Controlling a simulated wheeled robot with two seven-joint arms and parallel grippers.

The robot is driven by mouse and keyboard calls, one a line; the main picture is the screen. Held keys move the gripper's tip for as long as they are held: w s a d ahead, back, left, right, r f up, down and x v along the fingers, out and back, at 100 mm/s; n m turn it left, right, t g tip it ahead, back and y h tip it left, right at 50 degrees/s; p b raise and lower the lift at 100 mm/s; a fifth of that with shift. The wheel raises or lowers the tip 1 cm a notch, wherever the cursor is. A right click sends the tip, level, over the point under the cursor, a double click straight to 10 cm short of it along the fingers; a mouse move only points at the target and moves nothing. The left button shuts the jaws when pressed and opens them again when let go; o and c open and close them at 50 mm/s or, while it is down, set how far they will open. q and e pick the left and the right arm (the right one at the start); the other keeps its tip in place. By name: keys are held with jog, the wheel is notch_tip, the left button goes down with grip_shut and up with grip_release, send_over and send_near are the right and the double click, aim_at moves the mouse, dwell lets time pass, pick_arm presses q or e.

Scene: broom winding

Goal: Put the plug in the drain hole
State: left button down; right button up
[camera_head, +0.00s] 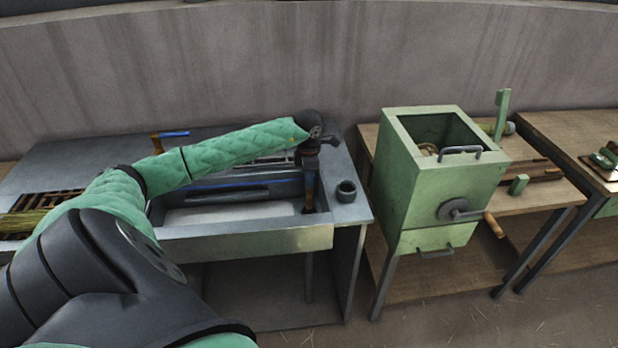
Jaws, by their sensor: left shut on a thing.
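My left arm reaches across the sink basin (275,240) from the left. My left gripper (309,203) points down inside the basin's right end. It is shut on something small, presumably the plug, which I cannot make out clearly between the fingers. The drain hole cannot be seen; the arm, gripper and the basin's front wall cover parts of the basin. I cannot tell whether the held thing touches the basin floor. My right gripper is not in view.
A dark cup (346,191) stands on the counter (355,212) just right of the basin. A blue-and-orange tool (172,134) is at the back left. A green box machine with a crank (420,190) stands to the right, beside a wooden table (545,190).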

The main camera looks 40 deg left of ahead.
pick_arm(q)
jog(key=shift+b, duration=0.35)
jog(key=shift+f+b, duration=0.45)
jog(key=shift+f, duration=0.1)
dwell(0.6)
jog(key=c, duration=1.6)
grip_release()
jog(key=shift+o, duration=0.2)
jog(key=shift+r+p, duration=1.5)
jog(key=shift+r, duration=4)
jog(key=shift+d, duration=0.1)
